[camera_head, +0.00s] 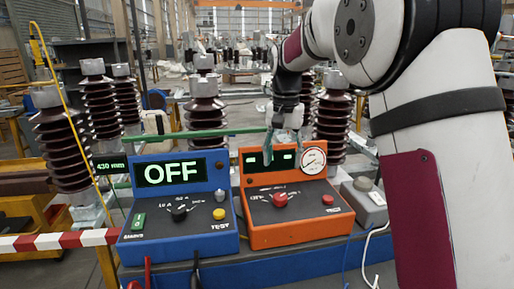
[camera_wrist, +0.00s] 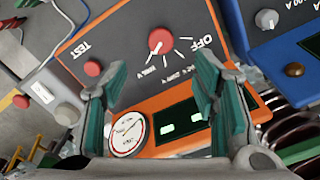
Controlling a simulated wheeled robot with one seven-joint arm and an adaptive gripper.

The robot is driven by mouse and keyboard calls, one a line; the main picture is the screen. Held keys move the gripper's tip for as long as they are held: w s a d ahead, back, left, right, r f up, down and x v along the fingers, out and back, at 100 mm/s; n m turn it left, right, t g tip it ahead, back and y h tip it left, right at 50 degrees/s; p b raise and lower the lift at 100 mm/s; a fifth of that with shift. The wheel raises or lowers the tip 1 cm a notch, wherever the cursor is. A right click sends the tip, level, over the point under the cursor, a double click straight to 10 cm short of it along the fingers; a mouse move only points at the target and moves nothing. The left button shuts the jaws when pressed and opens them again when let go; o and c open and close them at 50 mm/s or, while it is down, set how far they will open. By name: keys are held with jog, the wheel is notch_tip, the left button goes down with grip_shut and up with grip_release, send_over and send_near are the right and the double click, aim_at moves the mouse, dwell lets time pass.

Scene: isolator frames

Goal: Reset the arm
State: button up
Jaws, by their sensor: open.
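My arm reaches in from the right in the head view, and my gripper (camera_head: 283,140) hangs pointing down in front of the orange test box. In the wrist view my gripper (camera_wrist: 160,90) is open, its two teal-padded fingers apart with nothing between them. The orange test box (camera_head: 259,229) has a red knob (camera_head: 280,199), a red button (camera_head: 327,199), a round gauge and a lit display. The red knob (camera_wrist: 160,40) shows beyond and between the fingertips in the wrist view, apart from them.
A blue box (camera_head: 172,246) reading "OFF" stands left of the orange one. A small grey box (camera_head: 365,205) is at its right. Tall brown insulators (camera_head: 205,117) stand behind. A red-and-white barrier (camera_head: 62,241) is at the left. Cables hang at the front.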

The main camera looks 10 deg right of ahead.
jog(key=s+r+n+t, duration=0.15)
jog(key=s+r, duration=0.25)
jog(key=s, duration=0.5)
jog(key=s+r+n+t, duration=0.1)
jog(key=s+r+n, duration=0.15)
jog(key=s, duration=0.65)
jog(key=s+f+n+t, duration=0.1)
jog(key=s+f, duration=0.1)
jog(key=s, duration=0.5)
jog(key=s+f+n+t, duration=0.1)
jog(key=s+f, duration=0.2)
jog(key=s, duration=0.5)
jog(key=shift+s, duration=0.15)
jog(key=shift+d+t, duration=0.1)
jog(key=shift+t, duration=0.15)
jog(key=shift+c, duration=0.3)
